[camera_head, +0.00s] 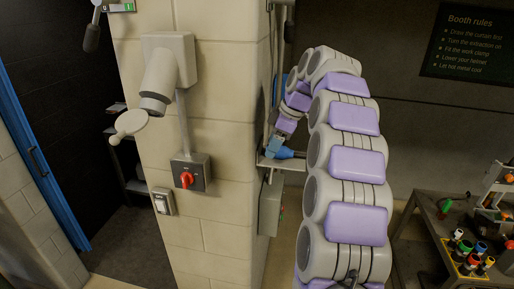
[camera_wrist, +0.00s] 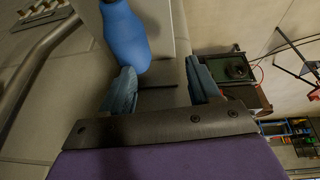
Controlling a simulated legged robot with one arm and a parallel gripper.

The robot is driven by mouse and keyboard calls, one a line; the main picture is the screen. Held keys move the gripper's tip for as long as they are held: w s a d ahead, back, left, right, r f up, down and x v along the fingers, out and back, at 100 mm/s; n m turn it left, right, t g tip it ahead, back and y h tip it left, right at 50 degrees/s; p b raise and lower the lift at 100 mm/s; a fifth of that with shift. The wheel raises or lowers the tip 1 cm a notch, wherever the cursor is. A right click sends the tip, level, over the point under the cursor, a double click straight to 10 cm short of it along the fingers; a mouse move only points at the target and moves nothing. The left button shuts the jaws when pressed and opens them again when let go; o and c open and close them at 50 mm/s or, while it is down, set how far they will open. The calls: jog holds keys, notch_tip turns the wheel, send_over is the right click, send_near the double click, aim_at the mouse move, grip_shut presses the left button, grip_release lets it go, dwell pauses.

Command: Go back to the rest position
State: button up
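My gripper (camera_wrist: 161,86) shows in the wrist view with its two blue-grey fingers spread apart. The gap between them looks empty. A rounded blue object (camera_wrist: 126,36) is just beyond the left finger, in front of a pale grey surface; whether it touches that finger I cannot tell. In the head view my purple and grey arm arches up and over. Its end comes down beside the block pillar, near a small metal shelf (camera_head: 282,163). Something blue (camera_head: 285,152) is at that shelf; the fingers are too small to make out there.
The block pillar (camera_head: 222,140) stands left of my arm, with a red-knobbed switch box (camera_head: 190,174) and a grey jointed fixture (camera_head: 160,75). A workbench (camera_head: 425,222) with several coloured items is at the right. A dark wall with a rules sign (camera_head: 470,42) is behind.

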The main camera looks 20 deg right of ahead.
aim_at(286, 148)
jog(key=shift+g, duration=0.4)
jog(key=f, duration=0.1)
jog(key=d+f, duration=0.2)
jog(key=shift+s+d+f, duration=0.2)
jog(key=shift+s+f, duration=0.05)
jog(key=shift+f, duration=0.05)
jog(key=shift+w+d+f, duration=0.4)
jog(key=shift+w+d, duration=0.1)
jog(key=shift+d, duration=0.1)
jog(key=shift+w+d+f, duration=0.35)
jog(key=shift+w+d, duration=0.15)
jog(key=shift+d, duration=0.05)
jog(key=shift+s+d, duration=0.1)
jog(key=shift+d, duration=0.35)
jog(key=c, duration=0.5)
jog(key=shift+s+d+r+m, duration=0.1)
jog(key=shift+s+r+m, duration=0.05)
jog(key=shift+m, duration=0.15)
jog(key=shift+c, duration=0.9)
jog(key=shift+a+r, duration=0.2)
jog(key=shift+a, duration=0.2)
jog(key=c, duration=0.3)
jog(key=shift+w+r, duration=0.1)
jog(key=shift+w, duration=0.1)
jog(key=c, duration=0.3)
jog(key=shift+a+r, duration=0.1)
jog(key=shift+r, duration=0.1)
